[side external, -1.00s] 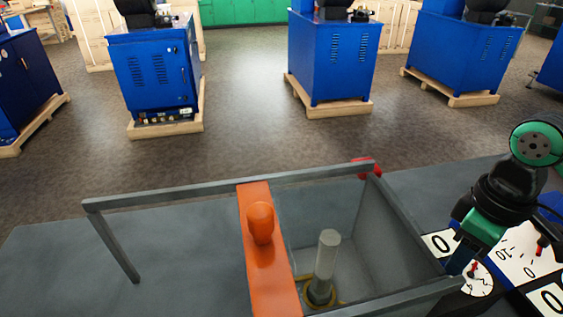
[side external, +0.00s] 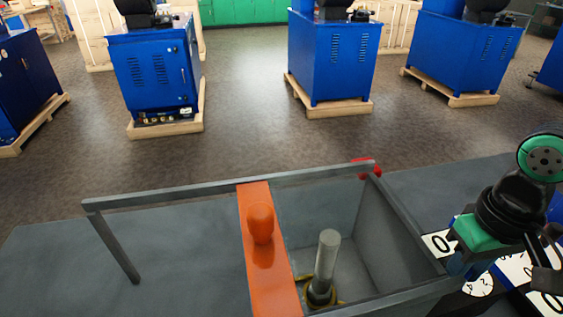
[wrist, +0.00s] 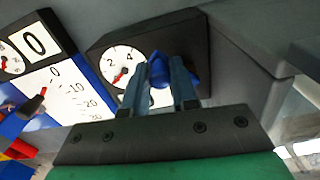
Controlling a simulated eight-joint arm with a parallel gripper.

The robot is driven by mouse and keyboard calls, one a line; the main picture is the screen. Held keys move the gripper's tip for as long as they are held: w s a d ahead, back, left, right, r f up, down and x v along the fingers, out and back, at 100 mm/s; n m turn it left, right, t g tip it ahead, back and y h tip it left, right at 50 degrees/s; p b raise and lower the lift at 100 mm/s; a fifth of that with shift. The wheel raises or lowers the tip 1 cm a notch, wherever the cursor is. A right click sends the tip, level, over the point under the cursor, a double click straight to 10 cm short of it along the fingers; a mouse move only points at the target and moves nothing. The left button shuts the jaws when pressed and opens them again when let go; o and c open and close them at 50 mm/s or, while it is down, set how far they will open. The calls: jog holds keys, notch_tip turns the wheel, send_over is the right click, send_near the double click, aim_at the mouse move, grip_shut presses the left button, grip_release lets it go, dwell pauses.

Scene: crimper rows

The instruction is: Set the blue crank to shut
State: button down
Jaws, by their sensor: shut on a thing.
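The blue crank (wrist: 160,75) shows in the wrist view on the face of a dark box, beside a round white dial (wrist: 122,68) with a red needle. My gripper (wrist: 167,66) has its two fingers on either side of the crank and is shut on it. The fingers hide part of the crank and the dial's right edge. In the side external view my gripper (side external: 459,266) reaches down at the right, beside the grey frame. The crank cannot be made out there.
A grey open-topped box (side external: 405,243) stands left of my gripper, with an orange slide (side external: 270,275), a grey post (side external: 327,258) and a red knob (side external: 367,167). Another panel (wrist: 62,92) with a scale and red pointer is at the wrist view's left.

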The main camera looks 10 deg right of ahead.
jog(key=shift+s+a+m, duration=0.15)
jog(key=shift+a+m, duration=0.1)
jog(key=shift+m, duration=0.55)
jog(key=shift+s+a+m, duration=0.15)
jog(key=shift+a+m, duration=0.1)
jog(key=shift+m, duration=0.55)
jog(key=c, duration=0.7)
grip_release()
jog(key=shift+r, duration=2.85)
